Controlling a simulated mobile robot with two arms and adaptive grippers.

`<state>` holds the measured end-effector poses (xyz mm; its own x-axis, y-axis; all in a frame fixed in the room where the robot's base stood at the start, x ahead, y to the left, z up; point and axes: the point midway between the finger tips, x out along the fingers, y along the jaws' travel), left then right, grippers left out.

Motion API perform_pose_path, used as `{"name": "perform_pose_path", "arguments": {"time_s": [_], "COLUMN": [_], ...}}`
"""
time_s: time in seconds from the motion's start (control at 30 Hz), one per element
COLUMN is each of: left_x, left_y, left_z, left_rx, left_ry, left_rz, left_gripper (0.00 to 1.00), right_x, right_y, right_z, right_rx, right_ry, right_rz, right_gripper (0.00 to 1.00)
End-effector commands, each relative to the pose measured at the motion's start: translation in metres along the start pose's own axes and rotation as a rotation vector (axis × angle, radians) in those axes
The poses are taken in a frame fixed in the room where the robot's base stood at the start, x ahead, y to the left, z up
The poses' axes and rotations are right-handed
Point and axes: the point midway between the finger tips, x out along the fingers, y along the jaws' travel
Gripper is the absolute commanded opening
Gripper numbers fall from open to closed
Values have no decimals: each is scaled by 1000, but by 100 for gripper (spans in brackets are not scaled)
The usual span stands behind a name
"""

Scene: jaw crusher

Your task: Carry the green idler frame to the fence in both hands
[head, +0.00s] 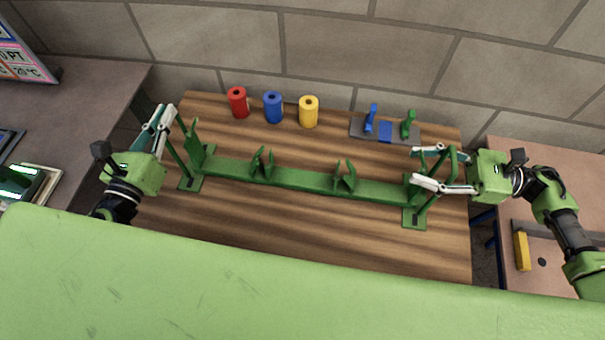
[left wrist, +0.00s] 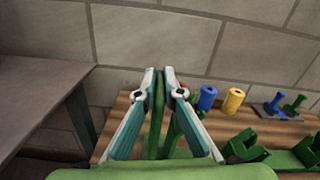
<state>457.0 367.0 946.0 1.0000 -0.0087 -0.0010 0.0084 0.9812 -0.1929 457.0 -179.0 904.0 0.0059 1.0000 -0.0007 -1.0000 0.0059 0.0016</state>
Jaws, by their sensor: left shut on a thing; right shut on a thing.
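The green idler frame (head: 300,180) lies lengthwise across the wooden table in the head view, with upright brackets along its beam and a foot plate at each end. My left gripper (head: 168,118) is shut on the frame's left end post; in the left wrist view the fingers (left wrist: 159,88) close on a thin green upright. My right gripper (head: 432,166) is shut on the upright at the frame's right end. I cannot tell whether the feet touch the table. The fence is not recognisable in either view.
Red (head: 238,102), blue (head: 273,107) and yellow (head: 308,112) cylinders stand at the table's back. A grey plate (head: 358,127) with blue and green parts lies to their right. A block wall (head: 340,55) stands behind. The front of the wooden table (head: 330,235) is bare.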

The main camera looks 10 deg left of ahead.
Motion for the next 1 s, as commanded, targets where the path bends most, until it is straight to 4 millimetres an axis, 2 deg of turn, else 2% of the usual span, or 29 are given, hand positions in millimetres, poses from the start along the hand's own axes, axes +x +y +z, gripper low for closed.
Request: {"name": "perform_pose_path", "arguments": {"time_s": [0.03,0.37,0.8,1.0], "left_x": [1,1,1,1], "left_y": [-1,-4,-10,-10], "left_z": [6,18,49,54], "left_rx": [-4,-5,-6,-6], "left_ry": [-9,-9,-10,-10], "left_rz": [-1,1,1,1], "left_gripper": [0,0,0,0], "right_x": [1,1,2,2], "right_y": [-1,-1,-1,-1], "right_z": [6,19,50,56], "right_rx": [-7,-7,-8,-8], "right_ry": [-9,-10,-10,-10], "right_rz": [0,0,0,0], "right_gripper": [0,0,0,0]}}
